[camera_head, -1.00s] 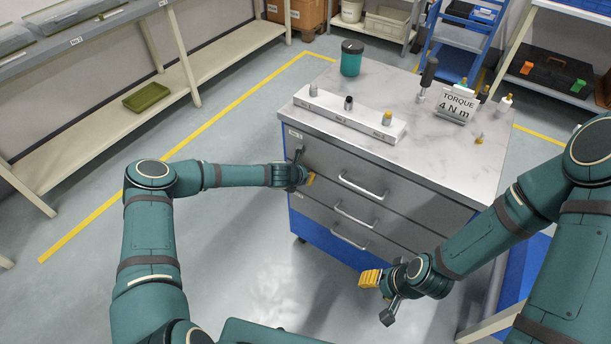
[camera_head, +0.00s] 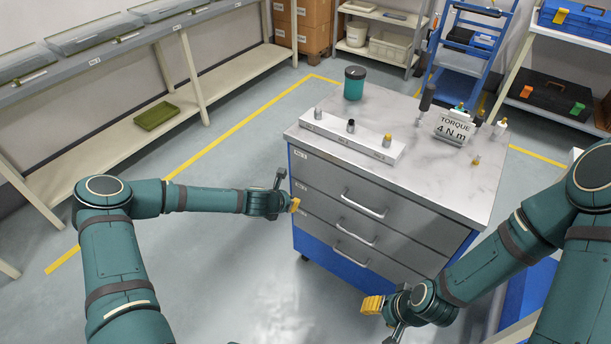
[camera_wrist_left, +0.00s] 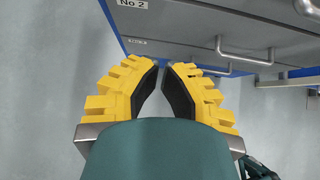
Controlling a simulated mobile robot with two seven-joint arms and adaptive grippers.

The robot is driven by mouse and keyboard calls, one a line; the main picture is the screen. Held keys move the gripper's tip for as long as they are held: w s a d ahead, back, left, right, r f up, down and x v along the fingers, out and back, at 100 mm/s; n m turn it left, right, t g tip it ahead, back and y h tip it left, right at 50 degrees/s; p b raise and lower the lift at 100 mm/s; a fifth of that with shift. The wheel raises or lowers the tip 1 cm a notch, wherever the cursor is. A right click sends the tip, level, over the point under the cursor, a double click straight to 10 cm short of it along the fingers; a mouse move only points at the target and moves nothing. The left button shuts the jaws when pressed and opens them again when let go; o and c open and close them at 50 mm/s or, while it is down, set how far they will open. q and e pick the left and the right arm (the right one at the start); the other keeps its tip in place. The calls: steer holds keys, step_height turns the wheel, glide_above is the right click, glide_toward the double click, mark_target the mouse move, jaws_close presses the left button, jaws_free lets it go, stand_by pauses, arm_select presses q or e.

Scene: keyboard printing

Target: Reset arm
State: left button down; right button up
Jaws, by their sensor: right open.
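My left gripper (camera_head: 294,204) is just left of the grey and blue drawer cabinet's front, apart from it. In the left wrist view, its yellow fingers (camera_wrist_left: 161,80) slant toward each other with a narrow gap between the tips and nothing in it. My right gripper (camera_head: 372,305) is low in front of the cabinet, its yellow fingers pointing left; it is open and I see nothing held. The cabinet's drawers (camera_head: 345,208) look shut, each with a bar handle.
A long shelf (camera_head: 150,70) runs along the left. The floor left of the cabinet is clear.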

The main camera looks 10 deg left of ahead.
arm_select(q)
steer(key=shift+r, duration=0.1)
steer(key=s+d+f+m+g+h, duration=0.1)
steer(key=s+d+m+g+h, duration=0.15)
steer(key=s+d+m, duration=1.1)
steer(key=s+a+r+m+g, duration=0.1)
steer(key=s+m+g, duration=0.1)
steer(key=s+m, duration=0.5)
steer(key=s+a+r+m+g+y, duration=0.1)
steer(key=s+m+g, duration=0.1)
steer(key=s+m, duration=0.5)
steer(key=m, duration=0.3)
steer(key=shift+s+a, duration=0.35)
steer(key=shift+s, duration=0.05)
steer(key=shift+y, duration=0.25)
